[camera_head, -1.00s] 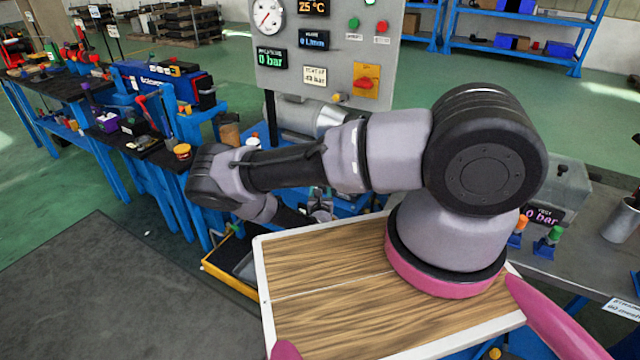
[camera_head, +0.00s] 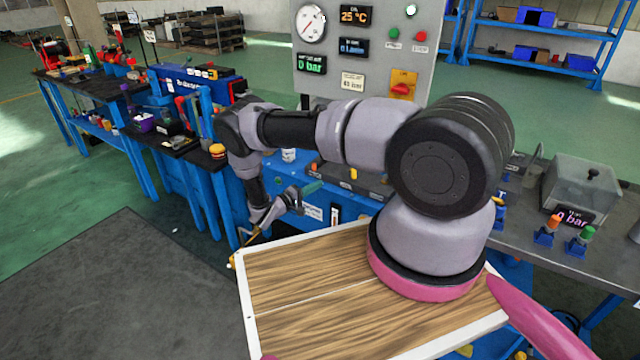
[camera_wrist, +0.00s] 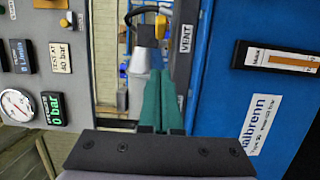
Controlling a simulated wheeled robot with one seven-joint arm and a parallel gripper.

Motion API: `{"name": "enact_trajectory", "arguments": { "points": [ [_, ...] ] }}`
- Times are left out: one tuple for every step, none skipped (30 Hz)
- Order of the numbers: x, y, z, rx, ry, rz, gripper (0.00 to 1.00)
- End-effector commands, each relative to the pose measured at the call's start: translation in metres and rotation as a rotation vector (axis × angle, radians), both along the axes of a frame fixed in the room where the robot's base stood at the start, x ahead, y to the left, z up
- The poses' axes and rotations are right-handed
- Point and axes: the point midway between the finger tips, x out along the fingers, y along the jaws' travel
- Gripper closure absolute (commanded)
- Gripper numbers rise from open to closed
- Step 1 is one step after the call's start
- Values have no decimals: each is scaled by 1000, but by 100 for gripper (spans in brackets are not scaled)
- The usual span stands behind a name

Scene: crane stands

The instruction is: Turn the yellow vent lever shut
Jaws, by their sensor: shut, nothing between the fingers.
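In the wrist view the yellow vent lever (camera_wrist: 161,27) shows as a small yellow piece at the top centre, beside a dark plate with a VENT label (camera_wrist: 185,38). My gripper (camera_wrist: 160,74) has its two teal fingers together, with nothing between them. The fingertips point towards the lever and appear just below it in the picture, apart from it. In the head view my gripper (camera_head: 314,186) is low beside the blue bench unit (camera_head: 345,208). A small yellow piece (camera_head: 353,174) stands to its right; I cannot tell whether it is the lever.
A grey gauge panel (camera_head: 372,50) stands behind my arm, with a dial and a red knob on a yellow plate (camera_head: 403,86). A blue panel (camera_wrist: 260,90) flanks my fingers on the right in the wrist view. A clear-sided box (camera_head: 580,190) stands on the right bench.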

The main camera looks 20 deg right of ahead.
Motion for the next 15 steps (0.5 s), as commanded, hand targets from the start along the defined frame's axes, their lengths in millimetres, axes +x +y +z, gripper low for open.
{"name": "enact_trajectory", "arguments": {
  "points": [
    [2,-6,0,-2,1,-1,100],
    [4,-10,0,-2,2,-1,100],
    [6,-17,0,-2,2,-1,100],
    [9,-22,0,-2,3,0,100],
    [11,-28,0,-2,3,-1,100],
    [14,-36,0,-2,3,-1,100],
    [17,-42,0,-4,4,0,100],
    [20,-48,0,-4,4,-1,100],
    [23,-56,0,-4,4,0,100],
    [25,-62,0,-4,5,0,100],
    [28,-68,0,-4,5,1,100],
    [31,-76,0,-4,5,0,100],
    [34,-81,0,-4,5,1,100],
    [36,-87,0,-4,5,2,100],
    [35,-93,0,-5,7,2,100]
  ]
}}
